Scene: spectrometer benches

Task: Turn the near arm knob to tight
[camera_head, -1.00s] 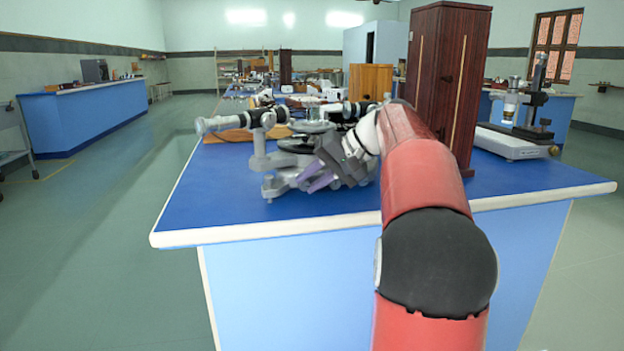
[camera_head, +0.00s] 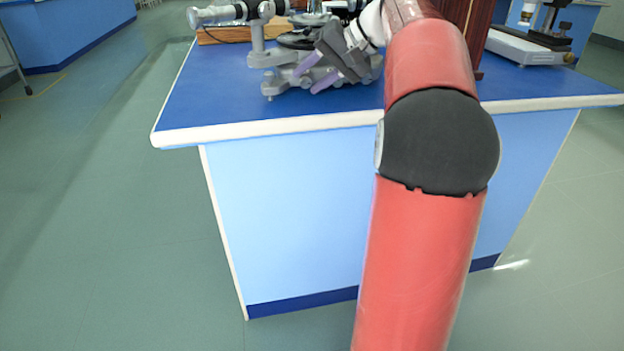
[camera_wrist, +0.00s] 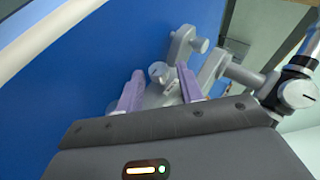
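A grey spectrometer stands on the blue bench top, with its tube (camera_head: 215,14) pointing left and its round table (camera_head: 296,40) beside my gripper in the head view. My gripper (camera_head: 318,72) is low at the spectrometer's right side, its purple fingers spread. In the wrist view my gripper (camera_wrist: 159,82) is open, and a small grey round knob (camera_wrist: 158,72) shows between the fingertips, with gaps visible on both sides. I cannot tell whether it is the near arm knob or how deep it sits between the fingers. In the head view the gripper hides this knob.
The blue bench (camera_head: 220,105) has a white front edge, with bare top left of and in front of the spectrometer. A white-based instrument (camera_head: 520,47) is at the back right.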

